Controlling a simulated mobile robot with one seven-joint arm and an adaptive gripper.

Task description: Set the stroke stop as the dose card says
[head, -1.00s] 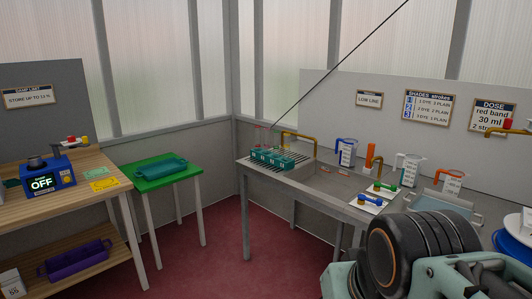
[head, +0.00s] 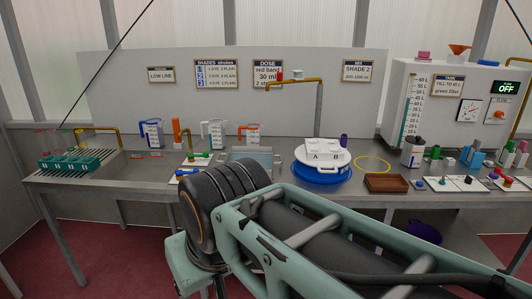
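The dose card (head: 268,74) hangs on the grey back panel behind the bench. It reads "DOSE", "red band", "30 ml", and a line starting with "2" that a brass pipe with a red part partly covers. I cannot make out which part is the stroke stop. An orange upright piece (head: 177,132) stands on the bench left of centre, near a white board with small coloured parts (head: 196,160). My arm fills the lower middle of the view and hides part of the bench front. My gripper's fingers do not show.
The steel bench (head: 110,182) runs across the view, with a teal rack (head: 70,161) at left. Measuring jugs (head: 214,134) stand along the back. A blue tub with a white lid (head: 322,172) and a brown tray (head: 386,183) are right of centre. A tank (head: 446,100) stands far right.

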